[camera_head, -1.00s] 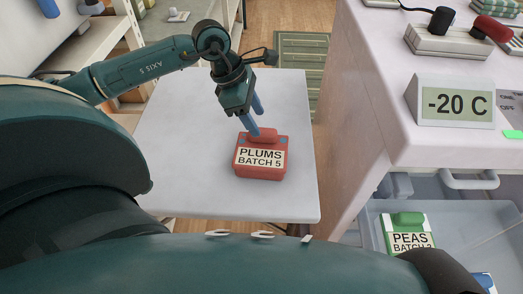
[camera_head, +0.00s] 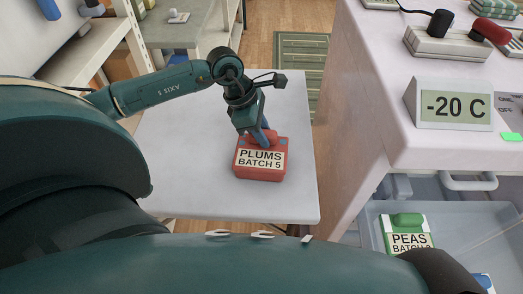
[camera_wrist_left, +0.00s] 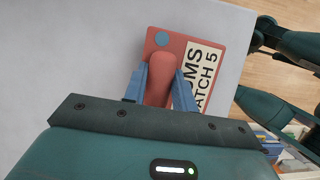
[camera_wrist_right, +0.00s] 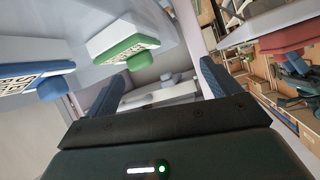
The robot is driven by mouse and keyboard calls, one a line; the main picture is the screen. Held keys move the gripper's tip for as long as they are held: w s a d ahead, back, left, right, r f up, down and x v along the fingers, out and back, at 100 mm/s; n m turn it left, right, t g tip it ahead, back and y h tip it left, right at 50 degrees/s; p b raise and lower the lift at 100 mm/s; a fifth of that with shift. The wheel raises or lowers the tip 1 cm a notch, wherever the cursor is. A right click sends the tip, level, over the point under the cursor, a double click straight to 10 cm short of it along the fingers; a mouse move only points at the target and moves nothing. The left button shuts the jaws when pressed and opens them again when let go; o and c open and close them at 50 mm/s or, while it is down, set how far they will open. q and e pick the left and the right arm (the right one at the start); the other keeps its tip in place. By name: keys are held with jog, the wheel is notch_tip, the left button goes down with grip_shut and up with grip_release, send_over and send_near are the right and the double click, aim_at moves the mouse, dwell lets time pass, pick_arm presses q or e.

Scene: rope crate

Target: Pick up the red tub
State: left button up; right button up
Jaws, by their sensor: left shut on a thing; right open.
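The red tub (camera_head: 260,173), labelled "PLUMS BATCH 5", sits on the white table. My left gripper (camera_head: 264,143) comes down on it from above. In the left wrist view the blue fingers (camera_wrist_left: 159,84) are on both sides of the raised red handle of the red tub (camera_wrist_left: 206,50) and are shut on it. The tub looks level, and I see no clear gap under it. My right gripper shows only in the right wrist view (camera_wrist_right: 160,90), where its fingers are apart with nothing between them.
The white table (camera_head: 185,150) is bare around the tub. At right stands a freezer with an open drawer (camera_head: 365,225) holding a green-lidded peas tub (camera_head: 407,236) and a blue item. A "-20 C" display (camera_head: 450,104) stands on top.

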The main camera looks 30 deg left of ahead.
pick_arm(q)
grip_shut()
jog(key=shift+r, duration=0.1)
jog(key=shift+r, duration=0.1)
notch_tip(320, 180, up, 10)
jog(key=shift+f, duration=0.1)
